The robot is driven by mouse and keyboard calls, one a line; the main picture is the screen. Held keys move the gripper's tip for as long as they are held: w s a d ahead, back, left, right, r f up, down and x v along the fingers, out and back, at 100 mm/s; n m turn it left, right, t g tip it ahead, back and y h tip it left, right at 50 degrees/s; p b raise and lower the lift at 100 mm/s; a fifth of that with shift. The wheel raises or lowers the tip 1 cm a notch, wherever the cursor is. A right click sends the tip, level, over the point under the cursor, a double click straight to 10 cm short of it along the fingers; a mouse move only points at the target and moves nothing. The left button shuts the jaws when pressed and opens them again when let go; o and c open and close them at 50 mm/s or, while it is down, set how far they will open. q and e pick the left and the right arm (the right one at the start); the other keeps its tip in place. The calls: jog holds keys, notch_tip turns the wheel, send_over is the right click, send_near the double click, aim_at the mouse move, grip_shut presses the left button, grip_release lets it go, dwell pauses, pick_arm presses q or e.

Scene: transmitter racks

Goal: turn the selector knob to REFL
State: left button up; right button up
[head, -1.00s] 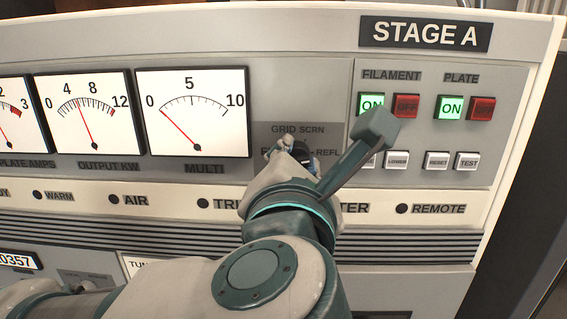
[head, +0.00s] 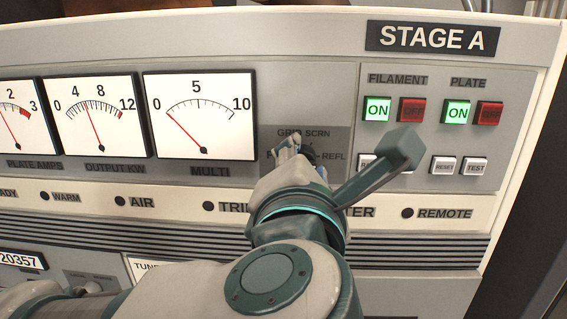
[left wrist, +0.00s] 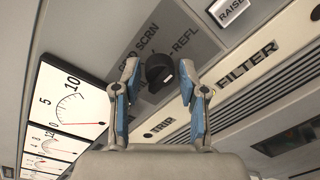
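The selector knob (head: 308,153) is black and round, on a dark grey plate labelled GRID, SCRN and REFL. In the left wrist view the knob (left wrist: 159,69) sits between the two fingertips of my left gripper (left wrist: 159,83), with a gap on each side. A small white mark shows on the knob's lower right edge there; I cannot tell which label it points to. The gripper is open with blue finger pads. In the head view my left gripper (head: 289,146) is in front of the plate and hides part of the knob and labels. My right gripper is not in view.
The MULTI meter (head: 201,115) is left of the knob. Lit green ON buttons (head: 377,109), red buttons (head: 411,111) and small white buttons (head: 443,165) are to the right. Below runs an indicator strip (head: 300,212). My arm link stands before some white buttons.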

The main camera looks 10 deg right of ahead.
pick_arm(q)
jog(key=shift+o, duration=0.3)
jog(key=shift+s+d, duration=0.1)
jog(key=shift+d, duration=0.05)
jog(key=v, duration=0.7)
jog(key=shift+s, duration=0.2)
